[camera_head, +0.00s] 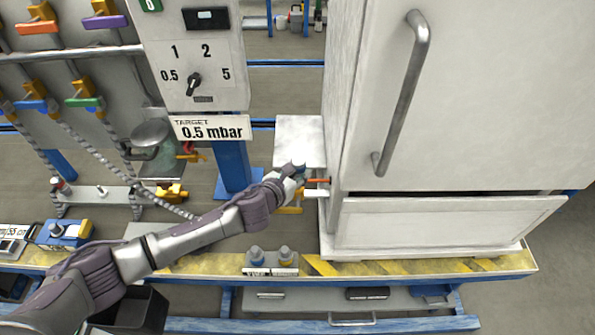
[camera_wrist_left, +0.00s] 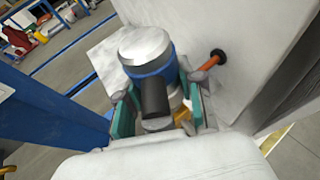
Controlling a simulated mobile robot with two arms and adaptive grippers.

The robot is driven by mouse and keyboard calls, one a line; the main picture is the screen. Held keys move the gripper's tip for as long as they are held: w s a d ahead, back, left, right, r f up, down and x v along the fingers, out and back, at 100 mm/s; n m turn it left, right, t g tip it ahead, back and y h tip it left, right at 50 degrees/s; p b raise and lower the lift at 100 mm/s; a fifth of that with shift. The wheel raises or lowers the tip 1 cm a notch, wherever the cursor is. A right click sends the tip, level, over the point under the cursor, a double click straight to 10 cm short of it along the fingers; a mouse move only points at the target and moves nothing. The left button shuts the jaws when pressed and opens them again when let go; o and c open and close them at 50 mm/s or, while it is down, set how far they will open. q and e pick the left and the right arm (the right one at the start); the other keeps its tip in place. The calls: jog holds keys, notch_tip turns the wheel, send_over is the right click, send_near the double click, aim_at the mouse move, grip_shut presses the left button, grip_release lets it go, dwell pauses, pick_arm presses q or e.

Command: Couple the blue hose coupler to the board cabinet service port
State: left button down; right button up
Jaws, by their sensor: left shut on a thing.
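The blue hose coupler (camera_wrist_left: 152,70) is a silver cylinder with a blue band and a dark stub facing the camera. My left gripper (camera_wrist_left: 157,107) is shut on it, with teal fingers on both sides. In the head view my left gripper (camera_head: 300,179) is beside the left wall of the white board cabinet (camera_head: 365,225). An orange pipe stub with a black collar (camera_wrist_left: 212,59) sticks out of that wall, right of the coupler; it looks like the service port. It also shows in the head view (camera_head: 318,181). The coupler appears apart from it. My right gripper is not in view.
A white shelf block (camera_head: 299,140) is behind my gripper. Two small fittings (camera_head: 270,258) stand on the bench's front edge. A gauge panel (camera_head: 195,75) on a blue post stands to the left.

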pick_arm(q)
jog(key=shift+f, duration=0.35)
jog(key=c, duration=0.6)
grip_release()
jog(key=shift+c, duration=0.2)
jog(key=v, duration=1.2)
